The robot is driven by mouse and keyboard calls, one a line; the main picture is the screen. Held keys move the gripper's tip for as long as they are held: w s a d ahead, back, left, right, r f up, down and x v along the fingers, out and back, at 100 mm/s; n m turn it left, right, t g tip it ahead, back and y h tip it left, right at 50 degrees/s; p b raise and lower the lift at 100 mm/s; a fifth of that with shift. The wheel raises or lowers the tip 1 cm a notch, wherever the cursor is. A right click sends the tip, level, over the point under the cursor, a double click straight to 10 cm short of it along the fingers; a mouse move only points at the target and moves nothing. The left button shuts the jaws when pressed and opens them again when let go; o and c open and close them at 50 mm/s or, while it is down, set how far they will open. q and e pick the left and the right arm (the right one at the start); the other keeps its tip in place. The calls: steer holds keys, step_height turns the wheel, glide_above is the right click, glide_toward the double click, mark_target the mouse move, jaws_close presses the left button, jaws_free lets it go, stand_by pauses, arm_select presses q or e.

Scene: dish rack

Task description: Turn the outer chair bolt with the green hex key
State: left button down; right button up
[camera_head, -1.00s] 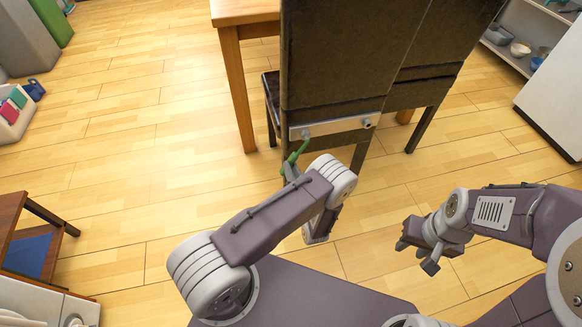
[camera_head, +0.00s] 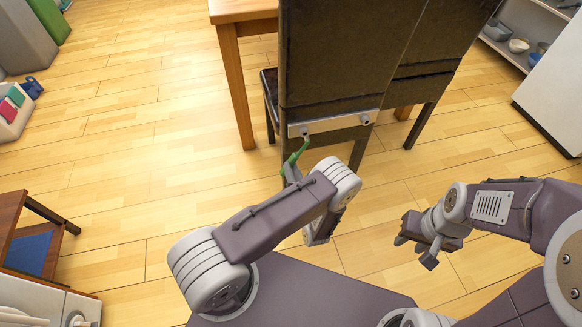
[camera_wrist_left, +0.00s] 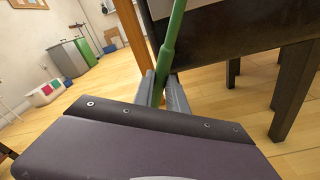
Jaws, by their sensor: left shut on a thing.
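The green hex key (camera_head: 292,162) rises from my left gripper (camera_head: 291,176), and its upper end meets the left bolt (camera_head: 304,132) on the chair's metal strip (camera_head: 335,124). I cannot tell whether the tip sits in the bolt. In the left wrist view, the green shaft (camera_wrist_left: 171,38) stands tilted between the fingers of my left gripper (camera_wrist_left: 163,88), which is shut on it; its top runs out of the picture. A second bolt (camera_head: 365,119) is at the strip's right end. My right gripper (camera_head: 416,252) is open and empty, low on the right, away from the chair.
The dark chair back (camera_head: 340,60) stands in front of me, beside a wooden table (camera_head: 236,80). A white shelf unit (camera_head: 545,105) is at the right. A small wooden stand (camera_head: 35,240) is at the left. The floor (camera_head: 130,170) between is clear.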

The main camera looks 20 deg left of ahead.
arm_select(q)
steer(key=shift+v, duration=1.1)
